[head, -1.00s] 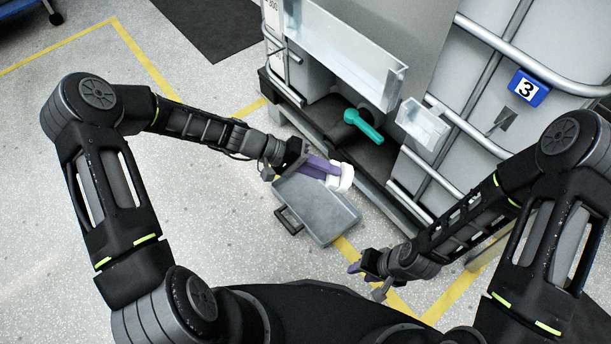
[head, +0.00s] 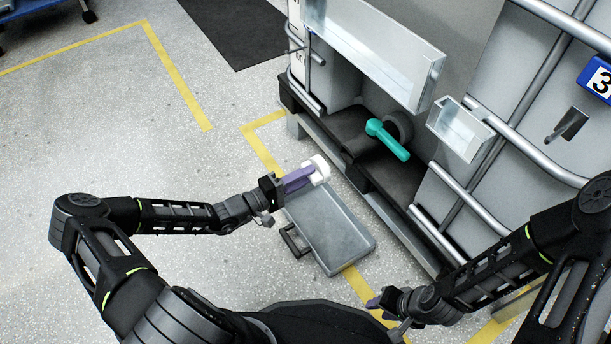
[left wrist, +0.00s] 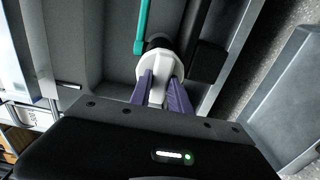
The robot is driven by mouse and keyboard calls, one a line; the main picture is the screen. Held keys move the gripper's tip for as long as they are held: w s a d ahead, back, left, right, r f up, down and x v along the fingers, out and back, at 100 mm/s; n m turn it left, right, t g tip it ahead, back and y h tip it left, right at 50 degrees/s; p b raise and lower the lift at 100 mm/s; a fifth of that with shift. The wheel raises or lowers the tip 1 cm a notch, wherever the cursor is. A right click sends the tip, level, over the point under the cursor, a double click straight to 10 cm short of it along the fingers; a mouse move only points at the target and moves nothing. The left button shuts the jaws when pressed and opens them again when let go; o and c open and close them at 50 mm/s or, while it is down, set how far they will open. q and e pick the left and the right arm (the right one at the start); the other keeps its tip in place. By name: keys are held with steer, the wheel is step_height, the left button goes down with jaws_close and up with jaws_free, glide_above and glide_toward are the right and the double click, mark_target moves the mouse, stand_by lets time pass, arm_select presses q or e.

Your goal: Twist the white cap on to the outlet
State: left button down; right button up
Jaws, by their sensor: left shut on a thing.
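The white cap (head: 320,169) is held out in front of my left gripper (head: 297,181), whose purple fingers are shut on it. In the left wrist view, the cap (left wrist: 152,66) is a round disc with a raised bar between the fingers (left wrist: 161,92). The dark outlet (head: 399,126) sits in the tank recess beside a teal valve handle (head: 388,139). In the head view the cap is apart from it, to the lower left. In the wrist view the cap hides most of the outlet. My right gripper (head: 384,308) is low at the front; its opening is unclear.
A grey tray (head: 335,232) with a black handle (head: 294,241) lies on the floor below the cap. Metal cage bars (head: 470,195) and a clear open box (head: 459,128) stand right of the recess. Floor to the left is open.

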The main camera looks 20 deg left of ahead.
mark_target(326, 165)
arm_select(q)
steer(key=shift+w+d+p, duration=0.35)
steer(key=shift+w+p, duration=0.05)
steer(key=shift+p, duration=0.05)
steer(key=shift+x, duration=2.3)
steer(key=shift+w+d+p, duration=0.1)
steer(key=shift+w+p, duration=0.15)
steer(key=shift+p, duration=0.25)
steer(key=shift+w+d, duration=0.2)
steer(key=shift+w+d, duration=0.2)
